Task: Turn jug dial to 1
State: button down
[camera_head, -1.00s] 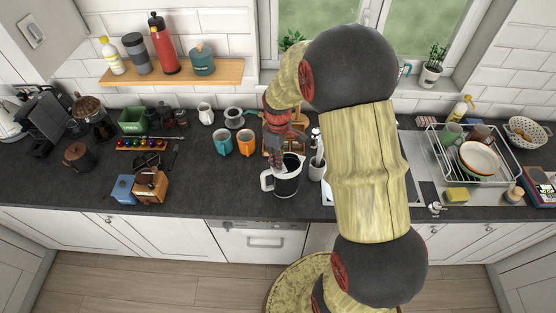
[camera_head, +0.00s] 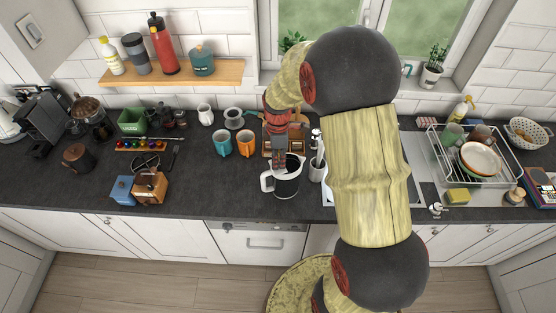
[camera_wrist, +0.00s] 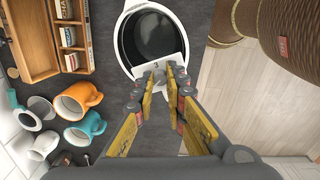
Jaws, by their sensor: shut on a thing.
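The jug (camera_head: 285,186) stands upright on the worktop, black with a white handle at its left in the head view. In the wrist view I look down into its dark inside, ringed by a white rim (camera_wrist: 124,42). My gripper (camera_head: 280,168) is at the jug's far side in the head view. In the wrist view my gripper (camera_wrist: 162,76) has its fingertips close together at a white part (camera_wrist: 160,67) on the jug's edge. The dial and its number are not clear; the fingertips cover that spot.
Blue (camera_head: 221,143) and orange (camera_head: 248,143) mugs stand left of the jug. A wooden organiser (camera_wrist: 38,45) lies close by. A white utensil pot (camera_head: 317,170) stands just right of the jug.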

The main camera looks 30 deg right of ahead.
dwell(0.3)
jog(key=c, duration=1.9)
grip_release()
jog(key=shift+o, duration=0.5)
jog(key=shift+r, duration=0.15)
notch_tip(320, 180, up, 12)
